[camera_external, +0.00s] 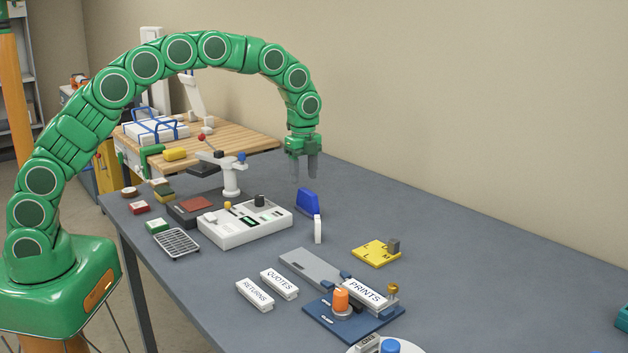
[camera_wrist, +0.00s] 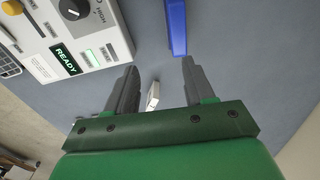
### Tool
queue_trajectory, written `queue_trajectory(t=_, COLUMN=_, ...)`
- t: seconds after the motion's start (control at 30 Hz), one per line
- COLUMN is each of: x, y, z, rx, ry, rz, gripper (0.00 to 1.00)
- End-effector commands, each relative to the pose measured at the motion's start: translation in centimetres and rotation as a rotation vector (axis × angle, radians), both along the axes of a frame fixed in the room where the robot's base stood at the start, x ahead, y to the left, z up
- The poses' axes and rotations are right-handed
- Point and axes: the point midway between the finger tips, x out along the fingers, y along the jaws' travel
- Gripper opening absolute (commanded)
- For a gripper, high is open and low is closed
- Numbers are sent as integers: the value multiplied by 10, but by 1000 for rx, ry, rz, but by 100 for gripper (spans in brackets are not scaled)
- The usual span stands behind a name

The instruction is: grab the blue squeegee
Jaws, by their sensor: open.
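My gripper (camera_external: 303,172) is above the squeegee, pointing down, open and empty. The wrist view shows its two fingers (camera_wrist: 160,66) spread apart, with the squeegee not between them.
The white laminator (camera_external: 245,225) is to the left. A yellow plate (camera_external: 376,253) lies to the right. The table's far right is mostly clear.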

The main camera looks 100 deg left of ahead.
Motion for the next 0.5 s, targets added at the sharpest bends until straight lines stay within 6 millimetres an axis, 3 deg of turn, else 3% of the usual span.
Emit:
queue_trajectory(t=0.2, x=2, y=28, z=-16, rx=10, ry=-1, rz=-27, gripper=53)
queue_trajectory(t=0.5, x=3, y=31, z=-38, rx=11, ry=-1, rz=-31, gripper=53)
